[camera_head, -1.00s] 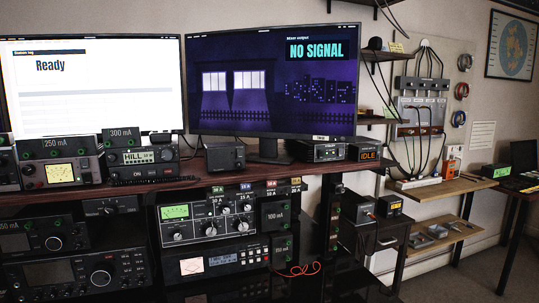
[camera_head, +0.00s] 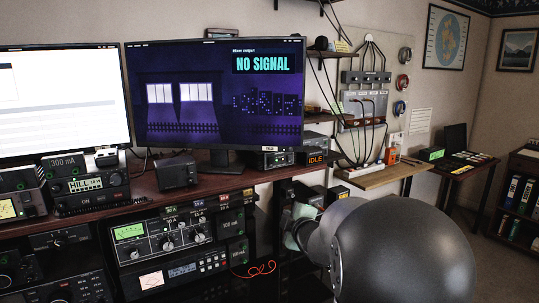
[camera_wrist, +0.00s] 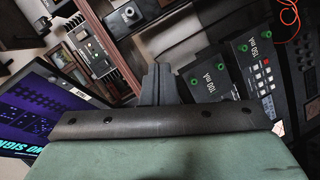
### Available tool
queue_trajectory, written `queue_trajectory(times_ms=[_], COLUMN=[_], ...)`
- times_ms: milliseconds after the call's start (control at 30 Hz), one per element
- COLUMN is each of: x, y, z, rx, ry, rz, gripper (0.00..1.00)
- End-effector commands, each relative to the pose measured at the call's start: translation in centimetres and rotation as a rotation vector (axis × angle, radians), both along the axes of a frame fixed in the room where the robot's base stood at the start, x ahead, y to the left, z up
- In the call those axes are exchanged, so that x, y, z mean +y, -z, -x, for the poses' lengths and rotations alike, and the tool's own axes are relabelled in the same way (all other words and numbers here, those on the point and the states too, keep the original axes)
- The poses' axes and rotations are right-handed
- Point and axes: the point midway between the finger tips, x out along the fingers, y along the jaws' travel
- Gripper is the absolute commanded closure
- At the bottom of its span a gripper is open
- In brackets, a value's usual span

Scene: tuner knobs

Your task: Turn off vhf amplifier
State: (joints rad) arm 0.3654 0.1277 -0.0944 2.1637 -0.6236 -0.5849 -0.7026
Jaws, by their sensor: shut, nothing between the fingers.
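No readable label in these views says VHF amplifier, so I cannot tell which unit it is. The wrist view shows a dark finned box (camera_wrist: 92,50) with small controls and lights on its face, above and left of my gripper (camera_wrist: 158,80). The gripper's dark fingers are together and empty, apart from that box. The 100 mA panel (camera_wrist: 207,86) lies to their right in the wrist view, and it also shows in the head view (camera_head: 230,222). In the head view my arm covers the lower right, and the fingertips are hidden.
A radio unit with a green meter (camera_head: 128,232) sits under the desk. A NO SIGNAL monitor (camera_head: 215,95) stands on the desk. Small boxes, one marked IDLE (camera_head: 316,157), stand right of it. A red cable (camera_head: 258,268) hangs by the rack. A wooden shelf (camera_head: 385,175) juts from the wall.

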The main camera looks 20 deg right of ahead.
Motion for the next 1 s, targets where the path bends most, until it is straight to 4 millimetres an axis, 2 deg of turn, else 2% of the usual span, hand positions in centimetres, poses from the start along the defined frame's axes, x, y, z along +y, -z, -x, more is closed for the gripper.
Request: queue_trajectory(times_ms=[33, 100, 200, 300, 433, 800, 1000], x=[-1.3, -2.2, -3.0, -3.4, -3.6, -3.5, -3.2], y=[-2.3, -4.3, -6.4, -7.6, -8.2, -8.3, -8.7], z=[-0.6, -1.2, -1.4, -1.3, -1.2, -1.2, -3.1], rx=[-0.058, -0.138, -0.229, -0.29, -0.329, -0.337, -0.338], ry=[-0.041, -0.102, -0.175, -0.224, -0.254, -0.26, -0.261], rz=[0.073, 0.168, 0.276, 0.347, 0.39, 0.396, 0.394], gripper=[1.0, 1.0, 1.0, 1.0, 1.0, 1.0, 1.0])
